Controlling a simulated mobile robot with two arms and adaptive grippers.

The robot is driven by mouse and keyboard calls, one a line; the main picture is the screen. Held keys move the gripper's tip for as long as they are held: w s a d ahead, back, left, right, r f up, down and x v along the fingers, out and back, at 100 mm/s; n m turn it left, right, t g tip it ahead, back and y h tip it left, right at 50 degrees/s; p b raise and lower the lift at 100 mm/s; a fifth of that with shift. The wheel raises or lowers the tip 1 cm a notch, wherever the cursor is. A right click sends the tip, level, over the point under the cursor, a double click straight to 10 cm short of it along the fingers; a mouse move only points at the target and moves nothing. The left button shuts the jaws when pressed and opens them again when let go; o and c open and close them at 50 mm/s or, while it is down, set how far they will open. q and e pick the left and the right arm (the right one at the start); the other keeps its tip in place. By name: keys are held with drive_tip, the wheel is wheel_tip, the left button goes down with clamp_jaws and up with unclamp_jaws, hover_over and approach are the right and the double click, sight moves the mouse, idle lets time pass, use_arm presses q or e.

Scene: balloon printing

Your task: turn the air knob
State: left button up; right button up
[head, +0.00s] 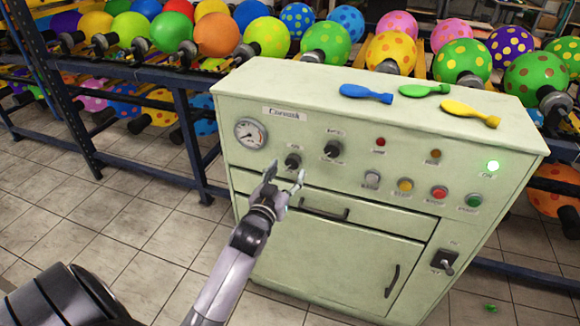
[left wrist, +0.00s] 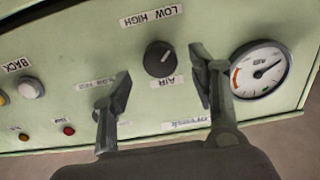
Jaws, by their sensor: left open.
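The air knob (head: 293,161) is a round black dial on the pale green machine's front, just right of the gauge. In the left wrist view the air knob (left wrist: 158,58) has a white pointer mark, with an "AIR" label on one side and "LOW HIGH" on the other. My left gripper (head: 284,178) is open in front of the panel, just below the knob in the head view. In the left wrist view my left gripper (left wrist: 162,78) has its fingers apart, with the knob showing between them. I cannot tell whether they touch it. My right gripper is not in view.
The pressure gauge (head: 250,132) is left of the knob. A drawer handle (head: 324,211) protrudes below. Three flat balloons lie on top; racks of inflated balloons stand behind.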

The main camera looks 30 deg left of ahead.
sight(291, 164)
use_arm(q)
drive_tip(key=shift+x, duration=1.55)
drive_tip(key=c, duration=1.2)
drive_tip(key=shift+o, duration=0.2)
